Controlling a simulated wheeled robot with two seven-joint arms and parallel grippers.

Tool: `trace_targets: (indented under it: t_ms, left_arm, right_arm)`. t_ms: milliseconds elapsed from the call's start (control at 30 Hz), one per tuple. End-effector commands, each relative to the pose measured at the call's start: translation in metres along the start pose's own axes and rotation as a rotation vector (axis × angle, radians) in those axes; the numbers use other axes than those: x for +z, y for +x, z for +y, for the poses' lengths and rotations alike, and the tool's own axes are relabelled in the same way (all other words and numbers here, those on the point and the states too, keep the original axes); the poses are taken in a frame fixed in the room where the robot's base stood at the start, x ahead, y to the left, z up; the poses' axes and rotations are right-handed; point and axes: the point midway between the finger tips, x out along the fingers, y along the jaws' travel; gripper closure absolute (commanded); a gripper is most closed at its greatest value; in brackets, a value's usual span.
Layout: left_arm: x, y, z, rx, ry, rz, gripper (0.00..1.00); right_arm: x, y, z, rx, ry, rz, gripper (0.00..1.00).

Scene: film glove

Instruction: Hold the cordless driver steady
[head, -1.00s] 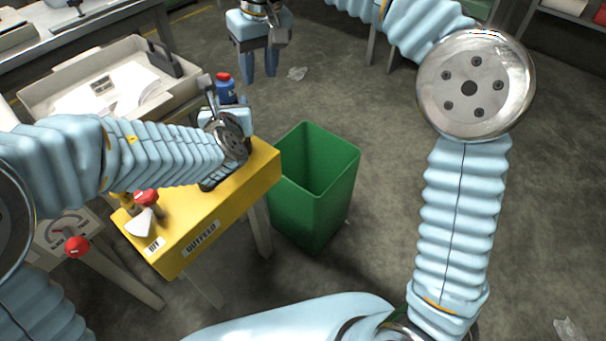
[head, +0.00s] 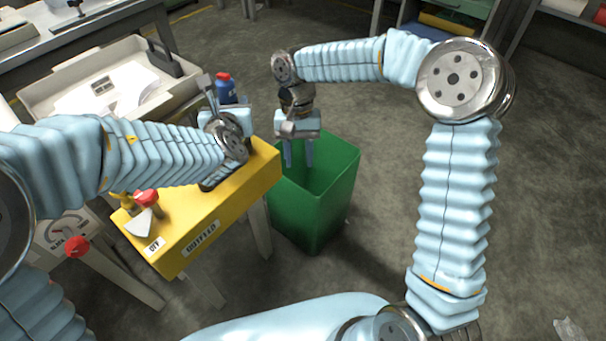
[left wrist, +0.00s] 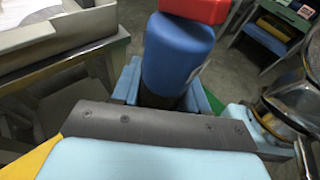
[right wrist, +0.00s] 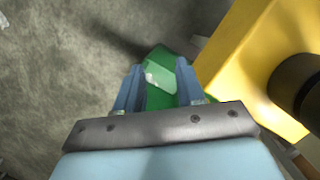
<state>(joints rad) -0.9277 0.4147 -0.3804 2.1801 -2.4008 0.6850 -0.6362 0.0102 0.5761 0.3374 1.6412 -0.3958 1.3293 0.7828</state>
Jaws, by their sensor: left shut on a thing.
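The cordless driver, blue with a red top, stands at the yellow table's far end in the head view (head: 226,90). In the left wrist view, its blue body (left wrist: 177,58) rises between the fingers of my left gripper (left wrist: 168,92), which is shut on its dark lower part. My arm hides much of the driver from the head camera. My right gripper (head: 299,153) points down over the green bin, fingers apart. In the right wrist view (right wrist: 160,82) a pale, shiny patch shows between those fingers; I cannot tell whether it is in the bin or held.
The yellow table (head: 190,238) carries a red knob (head: 147,197) and a white fan-shaped piece (head: 144,222). The green bin (head: 315,220) stands right beside it. A grey tray (head: 60,92) with papers is at the back left. Open floor lies right of the bin.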

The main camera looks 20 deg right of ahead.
Motion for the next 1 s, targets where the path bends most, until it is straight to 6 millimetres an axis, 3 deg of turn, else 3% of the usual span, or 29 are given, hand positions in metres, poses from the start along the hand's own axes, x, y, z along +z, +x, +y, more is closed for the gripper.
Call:
trace_targets:
  t_ms: [100, 300, 767, 800, 1000]
  left_arm:
    - [-0.001, 0.000, 0.000, 0.000, 0.000, 0.001, 1.00]
    - [-0.001, 0.000, 0.000, 0.000, 0.000, 0.001, 1.00]
    - [-0.001, 0.000, 0.000, 0.000, 0.000, 0.001, 1.00]
    - [-0.001, 0.000, 0.000, 0.000, 0.000, 0.001, 0.55]
    - [0.000, 0.000, 0.000, 0.000, 0.000, 0.001, 0.27]
  right_arm:
    - [0.005, 0.022, 0.004, -0.012, 0.071, -0.050, 0.62]
    - [0.011, 0.044, 0.007, -0.025, 0.151, -0.102, 0.62]
    - [0.013, 0.050, 0.008, -0.029, 0.173, -0.115, 0.62]
    - [0.013, 0.050, 0.008, -0.029, 0.173, -0.115, 0.62]
    - [0.013, 0.050, 0.008, -0.029, 0.173, -0.115, 0.62]
